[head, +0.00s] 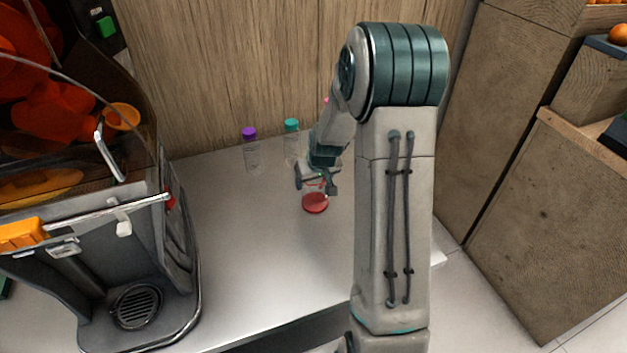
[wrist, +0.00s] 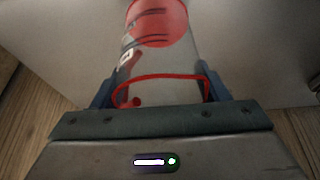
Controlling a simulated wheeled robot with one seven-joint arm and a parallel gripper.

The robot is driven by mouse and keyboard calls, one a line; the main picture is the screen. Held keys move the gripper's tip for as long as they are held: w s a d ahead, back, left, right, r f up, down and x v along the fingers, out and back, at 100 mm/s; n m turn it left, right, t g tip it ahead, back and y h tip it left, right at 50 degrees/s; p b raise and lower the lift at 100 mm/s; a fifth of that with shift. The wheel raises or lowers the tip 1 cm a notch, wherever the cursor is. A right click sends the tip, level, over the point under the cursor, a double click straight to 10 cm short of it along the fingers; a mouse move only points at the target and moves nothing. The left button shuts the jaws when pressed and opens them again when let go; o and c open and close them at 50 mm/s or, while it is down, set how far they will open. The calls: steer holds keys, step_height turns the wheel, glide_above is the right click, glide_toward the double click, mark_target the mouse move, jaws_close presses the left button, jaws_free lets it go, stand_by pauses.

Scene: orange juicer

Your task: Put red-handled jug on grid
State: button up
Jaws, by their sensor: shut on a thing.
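The red-handled jug (head: 315,203) is at the middle of the white counter, below my gripper (head: 317,181). It is clear with a red base, and most of its upper part is hidden by my gripper. In the wrist view the jug (wrist: 158,24) lies between the two fingers of my gripper (wrist: 160,92), with its red ring and a red handle piece near the palm. My gripper is shut on it. I cannot tell whether its base touches the counter. The round dark grid (head: 137,305) is at the bottom of the juicer, lower left, and is bare.
The juicer (head: 180,235) with oranges and an orange tray stands at the left. A purple-capped bottle (head: 251,150) and a teal-capped bottle (head: 291,140) stand at the back of the counter (head: 255,255). The counter between juicer and jug is clear.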

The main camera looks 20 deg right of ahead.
steer(key=shift+f, duration=0.25)
steer(key=o, duration=1)
steer(key=shift+r, duration=0.1)
steer(key=shift+o, duration=0.2)
steer(key=shift+r, duration=0.1)
